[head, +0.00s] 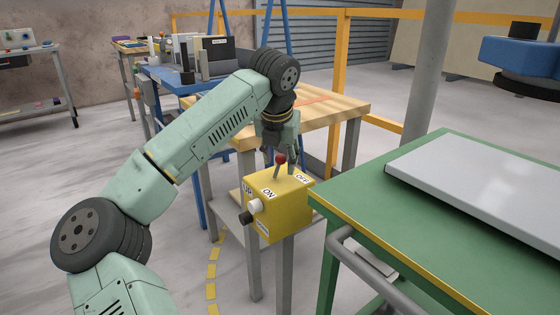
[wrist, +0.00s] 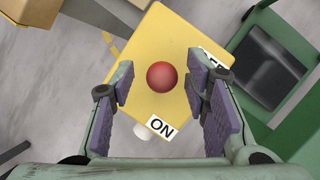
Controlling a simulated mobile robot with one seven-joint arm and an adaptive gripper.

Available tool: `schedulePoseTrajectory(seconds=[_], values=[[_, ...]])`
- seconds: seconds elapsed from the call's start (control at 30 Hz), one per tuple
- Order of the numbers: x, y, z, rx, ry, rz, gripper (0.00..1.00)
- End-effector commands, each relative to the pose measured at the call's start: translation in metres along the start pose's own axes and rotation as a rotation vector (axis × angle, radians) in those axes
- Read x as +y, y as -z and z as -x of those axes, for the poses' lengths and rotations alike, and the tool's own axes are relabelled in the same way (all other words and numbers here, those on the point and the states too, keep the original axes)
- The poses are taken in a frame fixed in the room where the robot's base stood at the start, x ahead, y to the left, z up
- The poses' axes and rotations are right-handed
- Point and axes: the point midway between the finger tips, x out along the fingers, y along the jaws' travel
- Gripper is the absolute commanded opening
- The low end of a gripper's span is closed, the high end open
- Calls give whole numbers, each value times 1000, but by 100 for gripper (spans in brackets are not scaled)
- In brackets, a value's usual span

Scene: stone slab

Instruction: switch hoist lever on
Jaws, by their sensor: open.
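The yellow control box (head: 278,220) stands in the middle of the head view. Its lever has a red ball knob (head: 281,158) on a short grey stem, rising from the top face. An ON label (head: 267,194) is on the near side of the top and an OFF label (head: 302,178) on the right. My gripper (head: 283,151) is open and points down over the box. In the wrist view the red knob (wrist: 165,76) lies between my two purple-padded fingers (wrist: 160,88), with gaps on both sides. The OFF label (wrist: 215,62) is partly hidden by the right finger.
A white button (head: 255,206) and a black button (head: 245,218) stick out of the box's front left. A green table (head: 340,205) with a grey slab (head: 480,190) stands close on the right. A wooden-topped workbench (head: 345,103) stands behind.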

Motion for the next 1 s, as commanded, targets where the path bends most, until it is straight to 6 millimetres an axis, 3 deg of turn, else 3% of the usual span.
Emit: schedulePoseTrajectory(seconds=[0.37,1.0], values=[[0,0,-6,-1,1,-1,42],[1,0,-6,-1,-1,1,0]])
